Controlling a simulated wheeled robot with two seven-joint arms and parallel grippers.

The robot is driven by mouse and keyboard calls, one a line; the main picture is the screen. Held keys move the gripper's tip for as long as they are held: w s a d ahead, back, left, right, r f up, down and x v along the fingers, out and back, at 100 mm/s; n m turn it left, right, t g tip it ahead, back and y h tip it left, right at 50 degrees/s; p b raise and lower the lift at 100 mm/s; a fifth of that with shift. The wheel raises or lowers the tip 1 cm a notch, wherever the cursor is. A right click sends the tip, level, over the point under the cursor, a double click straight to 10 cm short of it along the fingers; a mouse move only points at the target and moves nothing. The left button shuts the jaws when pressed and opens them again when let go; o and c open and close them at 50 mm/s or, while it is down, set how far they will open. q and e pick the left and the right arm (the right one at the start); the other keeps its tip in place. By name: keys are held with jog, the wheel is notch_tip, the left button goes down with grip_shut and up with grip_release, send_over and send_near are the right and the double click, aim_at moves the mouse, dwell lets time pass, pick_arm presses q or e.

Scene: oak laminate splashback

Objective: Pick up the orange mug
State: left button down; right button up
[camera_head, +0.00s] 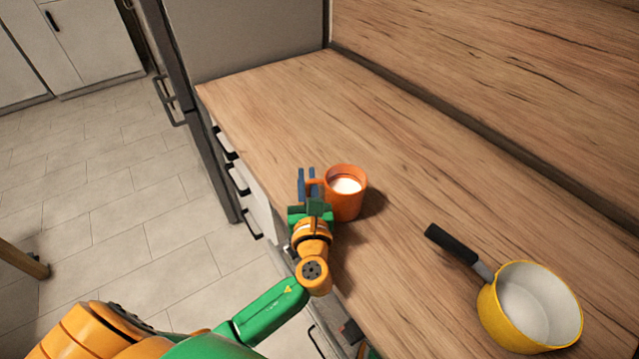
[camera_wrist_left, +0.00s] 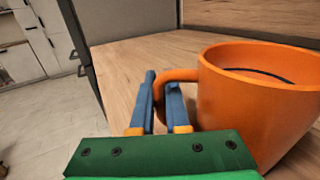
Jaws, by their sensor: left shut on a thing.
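The orange mug (camera_head: 345,197) with a white inside stands upright at the counter's front edge in the head view. It fills the right side of the left wrist view (camera_wrist_left: 250,100), with its handle (camera_wrist_left: 178,75) pointing left. My left gripper (camera_head: 308,181) is at the mug's left side, and its blue fingers (camera_wrist_left: 163,100) are shut on the handle, one finger on each side of it. I cannot tell whether the mug's base touches the counter. My right gripper is not in view.
The wooden counter (camera_head: 270,110) is clear behind the mug. A yellow saucepan (camera_head: 500,318) with a black handle (camera_head: 452,243) stands to the right. A wooden splashback (camera_head: 500,70) runs along the back. Drawers with handles (camera_head: 237,180) are below the front edge.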

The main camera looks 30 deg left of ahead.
pick_arm(q)
jog(key=shift+w+r, duration=0.1)
jog(key=shift+r, duration=0.45)
notch_tip(320, 180, up, 2)
jog(key=shift+r+p, duration=0.15)
jog(key=shift+p, duration=0.25)
jog(key=s+r+p, duration=0.3)
jog(key=s+r, duration=0.1)
jog(key=s, duration=0.3)
jog(key=s+a+r+p, duration=0.1)
jog(key=s+r+p, duration=0.3)
jog(key=s, duration=0.3)
jog(key=shift+a+r, duration=0.15)
jog(key=shift+r, duration=0.65)
